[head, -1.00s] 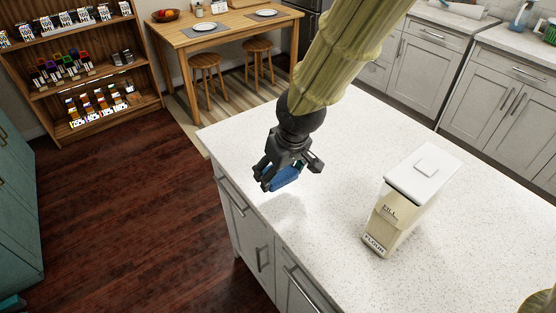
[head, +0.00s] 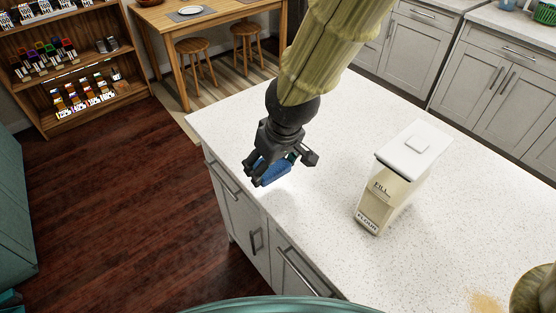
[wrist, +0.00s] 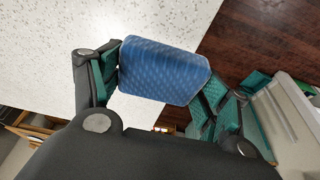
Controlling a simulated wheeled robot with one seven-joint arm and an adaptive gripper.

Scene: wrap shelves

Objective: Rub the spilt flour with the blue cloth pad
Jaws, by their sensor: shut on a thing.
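The blue cloth pad (wrist: 165,70) is held between the fingers of my gripper (wrist: 158,82). In the head view the pad (head: 270,173) hangs under my gripper (head: 270,172), above the left edge of the white speckled counter (head: 330,245). A shadow falls on the counter close by; contact with the top cannot be told. A tan powdery patch, the spilt flour (head: 485,301), lies on the counter at the bottom right of the head view, well apart from the pad. The picture's bottom edge may cut part of it off.
A flour canister (head: 400,180) with a white lid stands upright on the counter between pad and flour. A brownish round object (head: 537,290) sits at the right edge beside the flour. Wooden shelves (head: 75,75) and a table with stools (head: 200,20) stand beyond.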

